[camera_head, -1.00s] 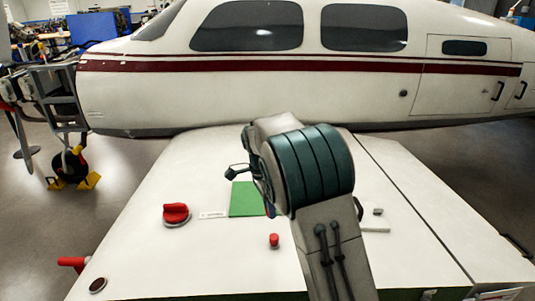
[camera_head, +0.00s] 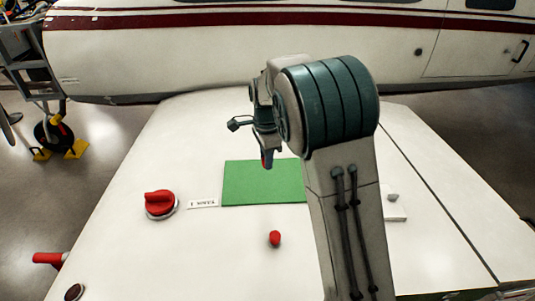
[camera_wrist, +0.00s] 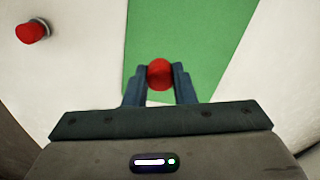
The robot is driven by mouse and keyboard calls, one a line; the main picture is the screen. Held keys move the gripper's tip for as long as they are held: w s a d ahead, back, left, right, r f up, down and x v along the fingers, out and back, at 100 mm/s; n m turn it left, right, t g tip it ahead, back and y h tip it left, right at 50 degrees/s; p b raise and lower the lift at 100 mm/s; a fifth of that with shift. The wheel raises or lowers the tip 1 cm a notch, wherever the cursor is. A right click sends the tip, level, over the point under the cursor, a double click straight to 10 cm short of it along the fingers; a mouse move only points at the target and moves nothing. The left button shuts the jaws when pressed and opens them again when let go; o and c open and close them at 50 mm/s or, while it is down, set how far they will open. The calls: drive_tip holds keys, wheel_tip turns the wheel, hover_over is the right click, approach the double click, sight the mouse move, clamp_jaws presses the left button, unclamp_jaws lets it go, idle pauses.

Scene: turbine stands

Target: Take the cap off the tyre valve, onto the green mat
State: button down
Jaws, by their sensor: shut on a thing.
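My gripper (camera_wrist: 160,85) is shut on a small round red cap (camera_wrist: 160,73), held between its two dark fingers. In the head view, my gripper (camera_head: 266,158) hangs near the far edge of the green mat (camera_head: 250,188), with a bit of red at its tip. In the wrist view the green mat (camera_wrist: 185,30) lies behind the held cap. The height above the mat is hard to tell. A wheel (camera_head: 50,133) with yellow chocks stands on the floor at left. I cannot make out a valve on it.
On the white wing (camera_head: 130,240) are a large red knob (camera_head: 160,204), a small red knob (camera_head: 275,238), a label (camera_head: 203,203) and a small white block (camera_head: 393,211). The fuselage (camera_head: 230,60) rises behind. My arm hides the mat's right end.

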sight(266, 188)
wheel_tip(266, 188, down, 10)
drive_tip(key=b, duration=0.6)
drive_tip(key=shift+r, duration=0.1)
drive_tip(key=c, duration=1)
unclamp_jaws()
drive_tip(key=shift+o, duration=0.2)
drive_tip(key=shift+r+p, duration=2.65)
drive_tip(key=shift+r, duration=0.85)
